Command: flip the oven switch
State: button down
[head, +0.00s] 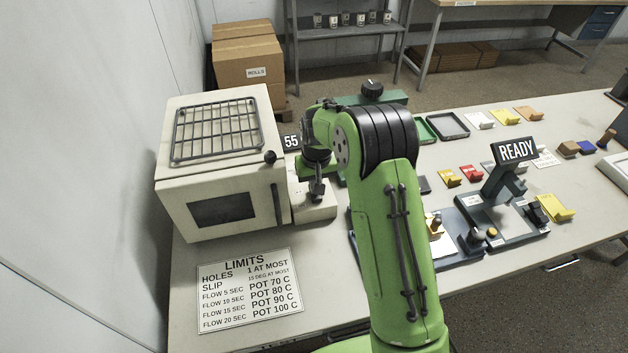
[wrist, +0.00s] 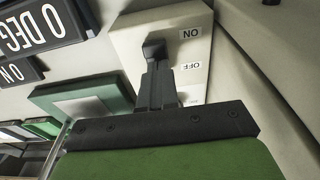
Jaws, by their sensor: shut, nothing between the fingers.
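The cream oven (head: 222,180) stands at the left of the bench, with a dark window and a door handle on its front. A cream switch box (head: 318,208) adjoins its right side. In the wrist view the switch box (wrist: 130,25) carries an ON and an OFF label. A black switch knob (wrist: 154,48) sits beside the labels, nearer ON; its exact tilt is hard to tell. My gripper (head: 317,192) is over the box. Its shut, empty fingers (wrist: 157,85) reach up to the knob; whether they touch is unclear.
A wire rack (head: 217,130) lies on the oven top. A LIMITS sheet (head: 248,290) lies in front. A sign (head: 292,142) reading 55 is partly hidden by my arm. A READY display (head: 515,151), trays and coloured blocks fill the bench's right side.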

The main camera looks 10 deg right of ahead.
jog(key=s+r+p, duration=0.1)
jog(key=s+r, duration=0.2)
jog(key=r, duration=1)
jog(key=shift+r+p, duration=0.15)
jog(key=shift+p, duration=0.15)
